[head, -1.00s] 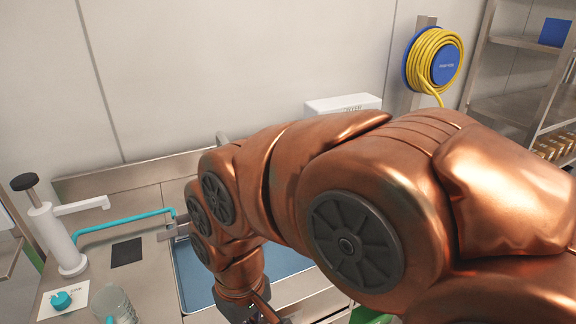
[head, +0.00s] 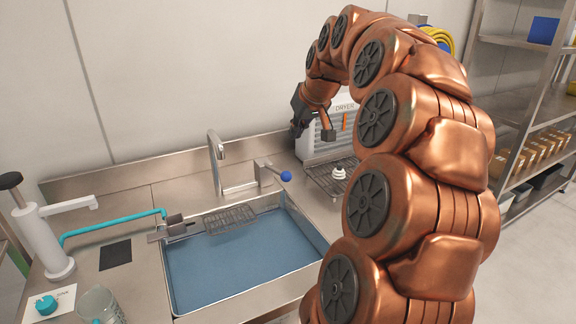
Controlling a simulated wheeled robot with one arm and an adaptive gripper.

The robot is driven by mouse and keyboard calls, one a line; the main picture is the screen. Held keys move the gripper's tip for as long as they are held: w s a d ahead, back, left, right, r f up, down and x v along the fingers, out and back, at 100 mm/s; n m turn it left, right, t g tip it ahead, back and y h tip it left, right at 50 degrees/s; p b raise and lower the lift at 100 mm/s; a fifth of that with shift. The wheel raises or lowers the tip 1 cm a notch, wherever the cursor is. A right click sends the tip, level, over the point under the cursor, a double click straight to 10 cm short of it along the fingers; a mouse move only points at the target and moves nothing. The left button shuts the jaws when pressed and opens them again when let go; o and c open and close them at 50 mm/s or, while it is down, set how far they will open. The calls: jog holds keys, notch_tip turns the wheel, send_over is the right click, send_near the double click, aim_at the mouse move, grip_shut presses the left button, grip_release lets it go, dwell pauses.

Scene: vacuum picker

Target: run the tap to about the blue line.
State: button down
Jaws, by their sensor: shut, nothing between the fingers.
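The steel tap (head: 215,158) stands behind the sink, its spout over the basin's back. Its lever with a blue ball knob (head: 286,176) is just right of it. The sink (head: 322,243) has a blue interior; I cannot tell whether this is water or lining. A wire rack (head: 231,219) spans its back left part. A clear glass vessel (head: 100,304) with something teal at its bottom is cut off at the bottom left. I cannot make out a blue line. My gripper (head: 297,130) is shut and empty, raised above the counter near the dryer, apart from the lever.
A white dryer (head: 341,107) and a drain rack holding a small white piece (head: 339,173) are right of the tap. A white pump (head: 49,237) with a teal hose (head: 112,226) is at left, near a teal knob (head: 46,304). Shelves (head: 545,110) stand far right.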

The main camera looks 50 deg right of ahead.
jog(key=shift+d+r, duration=0.1)
jog(key=shift+d, duration=0.2)
jog(key=p, duration=0.3)
send_over(288, 173)
jog(key=f, duration=0.8)
jog(key=shift+w+d+f, duration=0.1)
jog(key=shift+w+d, duration=0.1)
jog(key=shift+w, duration=0.15)
jog(key=shift+s+a+f, duration=0.1)
jog(key=shift+s+f, duration=0.1)
jog(key=shift+f, duration=0.7)
jog(key=shift+s+a+f+p, duration=0.15)
jog(key=shift+f+p, duration=0.3)
jog(key=shift+f, duration=0.7)
